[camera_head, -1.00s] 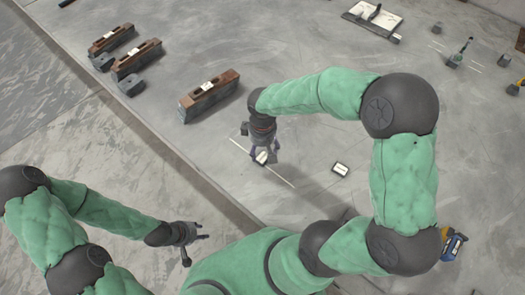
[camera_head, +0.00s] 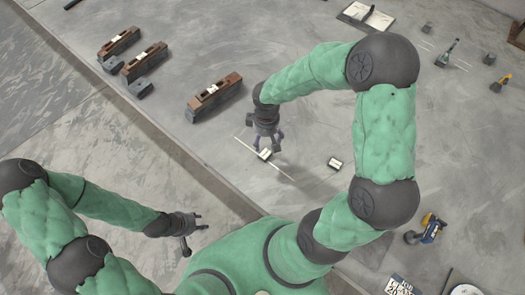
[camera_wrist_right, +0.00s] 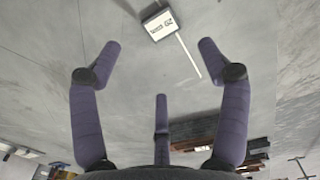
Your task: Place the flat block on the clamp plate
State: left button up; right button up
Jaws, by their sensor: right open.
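A small flat block (camera_head: 264,154) with a white marked top and dark edges lies on the grey surface at a thin white line. It also shows at the top of the right wrist view (camera_wrist_right: 160,22), beyond my fingertips and not held. My right gripper (camera_head: 266,140) is open and empty, just behind that block in the head view; its spread purple fingers show in the right wrist view (camera_wrist_right: 155,65). A similar small block (camera_head: 334,163) lies to the right. My left gripper (camera_head: 194,230) has its fingers apart and is empty, away from the blocks. I cannot tell which thing is the clamp plate.
A long brown-and-dark fixture (camera_head: 213,97) with a white label stands behind my right gripper. Two similar fixtures (camera_head: 144,62) (camera_head: 118,42) are farther left. A white-topped tray (camera_head: 366,17) lies at the back. A yellow-blue tool (camera_head: 428,229) lies at right. Bare surface surrounds the blocks.

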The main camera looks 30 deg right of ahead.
aim_at(265, 154)
notch_tip(265, 154, down, 11)
jog(key=b, duration=0.3)
jog(key=shift+w+f, duration=0.15)
dwell(0.3)
grip_shut()
